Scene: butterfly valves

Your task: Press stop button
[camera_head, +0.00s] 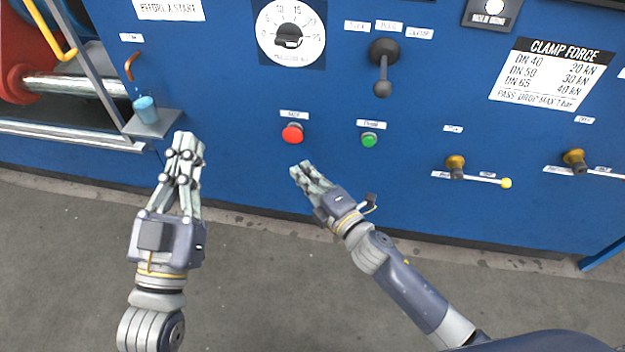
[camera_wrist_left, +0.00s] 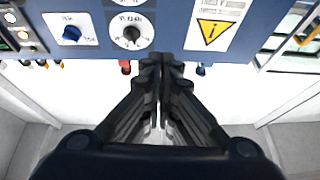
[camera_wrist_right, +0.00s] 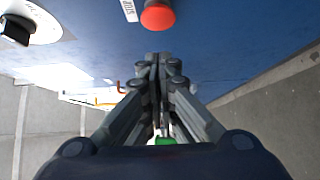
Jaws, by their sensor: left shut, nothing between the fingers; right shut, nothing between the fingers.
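The red stop button (camera_head: 292,133) is on the blue panel, under a small white label. In the right wrist view the red button (camera_wrist_right: 158,15) shows at the top, beyond the fingertips, with part of its label beside it. My right gripper (camera_head: 302,170) is shut and empty, just below the red button in the head view and apart from it. My left gripper (camera_head: 186,142) is shut and empty, left of the red button and near the small shelf. In the left wrist view its closed fingers (camera_wrist_left: 160,60) point toward a panel with dials.
A green button (camera_head: 369,139) sits right of the red one. A black lever (camera_head: 383,70) and a dial (camera_head: 291,33) are above. A shelf (camera_head: 152,124) with a blue cup (camera_head: 146,109) juts out at left. Valves with brass knobs (camera_head: 455,163) are at right. Grey floor lies in front.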

